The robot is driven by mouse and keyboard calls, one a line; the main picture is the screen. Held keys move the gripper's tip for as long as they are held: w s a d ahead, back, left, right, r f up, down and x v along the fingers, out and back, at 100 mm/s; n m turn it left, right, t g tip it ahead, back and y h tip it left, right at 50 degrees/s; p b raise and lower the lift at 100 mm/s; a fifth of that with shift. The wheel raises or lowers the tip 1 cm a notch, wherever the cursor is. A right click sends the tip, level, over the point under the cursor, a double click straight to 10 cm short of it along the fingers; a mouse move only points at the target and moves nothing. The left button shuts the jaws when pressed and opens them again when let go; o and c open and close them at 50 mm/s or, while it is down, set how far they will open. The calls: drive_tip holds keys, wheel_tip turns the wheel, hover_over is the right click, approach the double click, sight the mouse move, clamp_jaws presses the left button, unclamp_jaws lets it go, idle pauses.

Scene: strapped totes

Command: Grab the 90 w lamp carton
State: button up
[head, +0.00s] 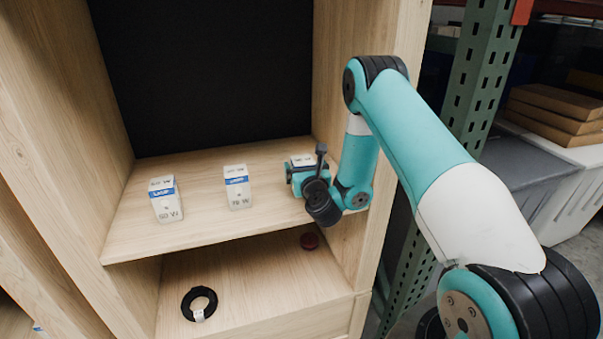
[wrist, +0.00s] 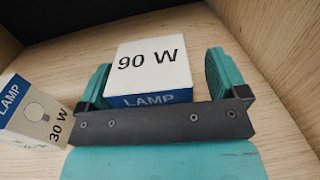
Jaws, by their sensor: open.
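The 90 W lamp carton (wrist: 152,66) is a white box with a blue LAMP band, its top marked "90 W". In the wrist view it stands between the two teal fingers of my gripper (wrist: 160,80). The fingers are open, with a gap on the right; the left finger looks close to the carton, and I cannot tell if it touches. In the head view, my gripper (head: 301,176) is at the right of the upper shelf, and only the white top of the 90 W carton (head: 302,160) shows there; the rest is hidden behind the gripper.
A 30 W carton (wrist: 33,108) stands left of my gripper; it is the middle carton in the head view (head: 238,187). A 60 W carton (head: 165,200) stands further left on the upper shelf (head: 200,225). The wooden side wall is close on the right. A black ring (head: 187,304) and dark red object (head: 309,241) lie below.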

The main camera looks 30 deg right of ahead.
drive_tip(key=shift+a, duration=0.3)
drive_tip(key=c, duration=1)
drive_tip(key=shift+r, duration=0.1)
